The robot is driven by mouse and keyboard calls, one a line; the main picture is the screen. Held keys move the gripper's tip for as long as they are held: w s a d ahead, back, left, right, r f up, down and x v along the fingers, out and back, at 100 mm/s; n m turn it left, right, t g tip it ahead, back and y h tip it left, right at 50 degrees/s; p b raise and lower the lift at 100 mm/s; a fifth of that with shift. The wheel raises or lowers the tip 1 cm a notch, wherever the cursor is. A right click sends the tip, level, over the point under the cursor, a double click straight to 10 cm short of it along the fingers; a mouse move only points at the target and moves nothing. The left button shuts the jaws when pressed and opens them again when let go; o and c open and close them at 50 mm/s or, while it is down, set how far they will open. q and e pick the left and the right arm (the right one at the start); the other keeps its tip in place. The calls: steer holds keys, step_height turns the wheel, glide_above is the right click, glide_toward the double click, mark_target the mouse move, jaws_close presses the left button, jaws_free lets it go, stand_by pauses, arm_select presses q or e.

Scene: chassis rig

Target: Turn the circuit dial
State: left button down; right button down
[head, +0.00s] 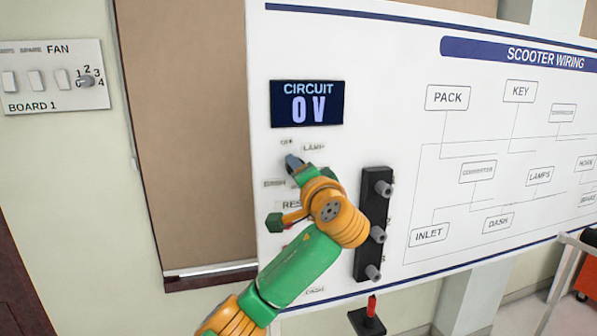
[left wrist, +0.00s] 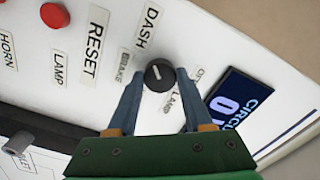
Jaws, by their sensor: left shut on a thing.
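The circuit dial (left wrist: 160,76) is a small round black knob with a white mark, on the white wiring panel (head: 400,60). In the left wrist view it sits between the two blue-grey fingertips of my left gripper (left wrist: 158,98), which is shut on it. In the head view my left gripper (head: 294,163) reaches the panel and hides the dial. Small labels surround the dial; OFF and LAMP show above the gripper. The circuit display (head: 307,103) above reads 0 V. My right gripper is not in view.
A black strip (head: 374,210) with grey knobs stands out right of my left arm. Red buttons (left wrist: 55,15) show beside the RESET label. A fan switch board (head: 50,78) hangs at far left. A red plug in a black holder (head: 370,308) is below.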

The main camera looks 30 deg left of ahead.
arm_select(q)
steer(key=shift+c, duration=1.5)
jaws_free()
steer(key=b+v, duration=0.4)
steer(key=v, duration=0.3)
steer(key=shift+a, duration=0.1)
